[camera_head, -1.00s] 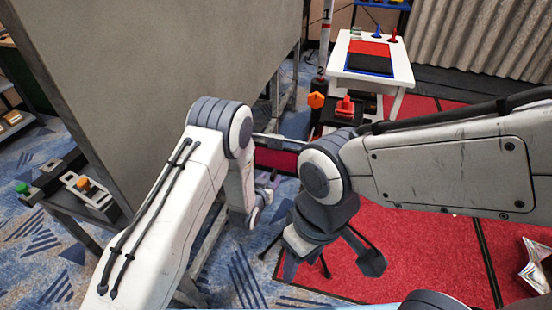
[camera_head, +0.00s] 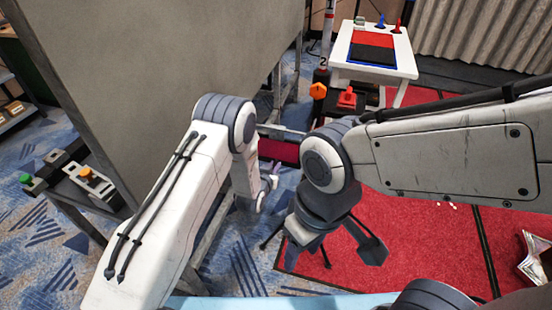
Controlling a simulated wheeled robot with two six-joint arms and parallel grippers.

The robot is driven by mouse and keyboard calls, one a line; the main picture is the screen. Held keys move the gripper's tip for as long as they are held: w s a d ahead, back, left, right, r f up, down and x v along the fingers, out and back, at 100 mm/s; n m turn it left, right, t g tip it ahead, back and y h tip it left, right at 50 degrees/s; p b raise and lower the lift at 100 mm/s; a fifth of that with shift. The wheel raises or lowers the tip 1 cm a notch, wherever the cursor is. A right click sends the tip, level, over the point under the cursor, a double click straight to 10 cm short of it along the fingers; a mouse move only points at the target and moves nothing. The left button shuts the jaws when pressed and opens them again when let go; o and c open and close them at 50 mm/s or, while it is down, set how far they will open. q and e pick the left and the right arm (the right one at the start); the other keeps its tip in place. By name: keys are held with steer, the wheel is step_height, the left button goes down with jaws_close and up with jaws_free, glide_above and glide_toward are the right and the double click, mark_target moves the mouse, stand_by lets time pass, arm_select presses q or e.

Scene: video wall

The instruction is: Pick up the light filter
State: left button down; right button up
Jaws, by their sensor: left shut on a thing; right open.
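My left gripper (camera_head: 268,186) hangs low beyond the white forearm, beside the metal frame under the big grey panel. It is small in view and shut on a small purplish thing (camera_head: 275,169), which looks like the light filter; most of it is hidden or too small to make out. My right gripper (camera_head: 331,252) is nearer and lower in the picture, over the red mat's left edge. Its two dark fingers are spread wide with nothing between them.
The big grey panel (camera_head: 150,80) fills the left on a metal frame. A dark red panel (camera_head: 278,150) lies between rails behind my arms. A red button (camera_head: 347,98) and white table (camera_head: 414,68) stand beyond. The red mat (camera_head: 430,245) at right is mostly clear.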

arm_select(q)
steer(key=shift+r, duration=0.8)
steer(key=s+a+b, duration=0.1)
steer(key=s+a, duration=0.1)
steer(key=s, duration=0.6)
steer(key=s+a+b, duration=0.2)
steer(key=s+a, duration=0.1)
steer(key=s, duration=0.6)
steer(key=shift+a, duration=0.25)
steer(key=shift+s+f, duration=0.1)
